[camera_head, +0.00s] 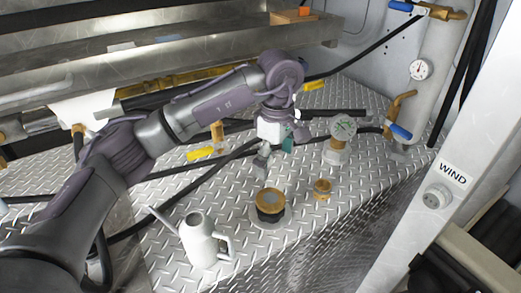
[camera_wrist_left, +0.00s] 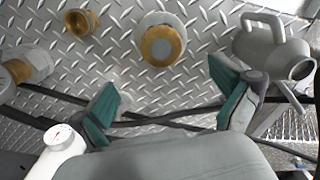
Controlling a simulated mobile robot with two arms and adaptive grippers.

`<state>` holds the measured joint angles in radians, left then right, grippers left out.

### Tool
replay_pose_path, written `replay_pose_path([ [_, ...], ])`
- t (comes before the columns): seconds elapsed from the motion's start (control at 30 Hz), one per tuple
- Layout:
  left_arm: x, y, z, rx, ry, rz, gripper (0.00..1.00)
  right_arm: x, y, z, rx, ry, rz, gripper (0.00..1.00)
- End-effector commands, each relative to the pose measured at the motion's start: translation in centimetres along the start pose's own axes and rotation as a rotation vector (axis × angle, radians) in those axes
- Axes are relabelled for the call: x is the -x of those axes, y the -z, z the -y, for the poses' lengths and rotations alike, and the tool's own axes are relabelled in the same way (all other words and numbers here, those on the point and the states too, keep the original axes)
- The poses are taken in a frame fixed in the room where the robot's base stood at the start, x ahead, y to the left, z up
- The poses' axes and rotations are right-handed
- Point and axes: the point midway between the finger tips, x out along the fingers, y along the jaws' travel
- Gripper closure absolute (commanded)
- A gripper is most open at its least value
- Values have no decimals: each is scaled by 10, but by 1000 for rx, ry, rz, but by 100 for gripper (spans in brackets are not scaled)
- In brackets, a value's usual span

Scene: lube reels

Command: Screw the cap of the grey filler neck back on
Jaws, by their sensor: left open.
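The filler neck (camera_head: 270,207) stands on the tread-plate deck, with a grey flange, a dark band and a brass-brown top. It also shows in the left wrist view (camera_wrist_left: 160,46). A smaller brass round piece (camera_head: 322,189), perhaps the cap, sits apart on the plate to its right. In the left wrist view this piece (camera_wrist_left: 80,23) shows a dark centre. My left gripper (camera_head: 268,163) is open and empty, above and behind the neck. In the wrist view its teal-padded fingers (camera_wrist_left: 166,95) stand wide apart. My right gripper is not in view.
A pale spouted can (camera_head: 203,242) stands left of the neck. Black hoses (camera_head: 180,171) cross the deck. A post marked WIND (camera_head: 455,172) is at right. Bare plate lies between neck and can.

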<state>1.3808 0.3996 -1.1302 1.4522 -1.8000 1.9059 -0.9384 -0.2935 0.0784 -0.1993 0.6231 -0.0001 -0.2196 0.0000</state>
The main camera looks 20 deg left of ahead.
Motion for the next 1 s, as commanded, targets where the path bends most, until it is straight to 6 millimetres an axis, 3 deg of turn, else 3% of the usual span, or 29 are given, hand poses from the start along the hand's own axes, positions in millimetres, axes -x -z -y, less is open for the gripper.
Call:
replay_pose_path([
  [0.6,-111,0,1,0,3,1,0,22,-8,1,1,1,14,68],
  [0.8,-126,1,1,-1,1,0,0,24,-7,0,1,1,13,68],
  [1.0,-128,1,1,-2,0,0,0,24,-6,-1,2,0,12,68],
])
